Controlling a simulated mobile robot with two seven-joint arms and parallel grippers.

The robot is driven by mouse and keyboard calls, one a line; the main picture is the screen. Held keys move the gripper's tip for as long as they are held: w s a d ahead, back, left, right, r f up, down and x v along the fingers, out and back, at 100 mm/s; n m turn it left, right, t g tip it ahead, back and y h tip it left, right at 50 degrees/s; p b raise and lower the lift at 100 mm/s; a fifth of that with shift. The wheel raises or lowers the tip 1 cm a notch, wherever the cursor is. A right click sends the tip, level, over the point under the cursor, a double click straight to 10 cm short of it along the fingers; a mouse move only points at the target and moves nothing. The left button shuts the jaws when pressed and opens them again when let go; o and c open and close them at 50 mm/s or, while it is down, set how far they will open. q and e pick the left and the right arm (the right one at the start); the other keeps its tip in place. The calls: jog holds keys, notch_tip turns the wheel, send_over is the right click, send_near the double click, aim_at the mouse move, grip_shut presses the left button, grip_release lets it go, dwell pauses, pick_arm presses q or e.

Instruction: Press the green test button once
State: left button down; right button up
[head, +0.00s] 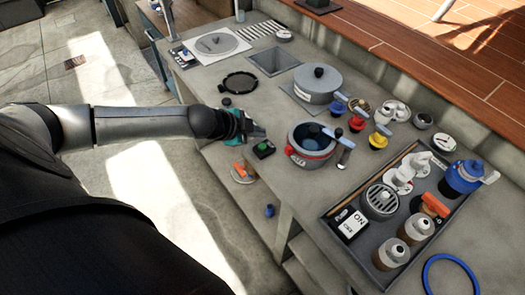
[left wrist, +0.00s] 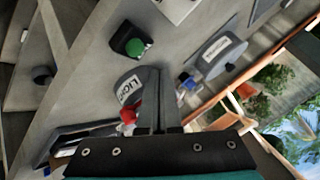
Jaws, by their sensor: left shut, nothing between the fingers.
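The green test button (head: 263,147) is a green dome on a small black box near the front edge of the grey counter. The button also shows in the left wrist view (left wrist: 136,47), above and left of the fingertips in the picture. My left gripper (head: 256,133) is just beside the box, on its upper left side in the head view, with a visible gap in the wrist view. Its fingers (left wrist: 157,72) are shut together and hold nothing. Whether the button is pressed in cannot be told. My right gripper is not in view.
A round grey pot with a red band (head: 311,146) stands right of the button box. A dark tray (head: 322,226) of bottles and parts fills the right front. The counter edge is close to the button.

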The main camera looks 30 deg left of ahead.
aim_at(259, 149)
pick_arm(q)
notch_tip(259, 149, down, 2)
jog(key=shift+f+b, duration=0.25)
jog(key=shift+b, duration=0.15)
jog(key=shift+f, duration=0.15)
dwell(1.7)
jog(key=shift+f, duration=0.3)
jog(key=shift+f, duration=0.45)
dwell(0.5)
jog(key=shift+r, duration=0.1)
jog(key=shift+r+p, duration=0.8)
jog(key=shift+p, duration=0.05)
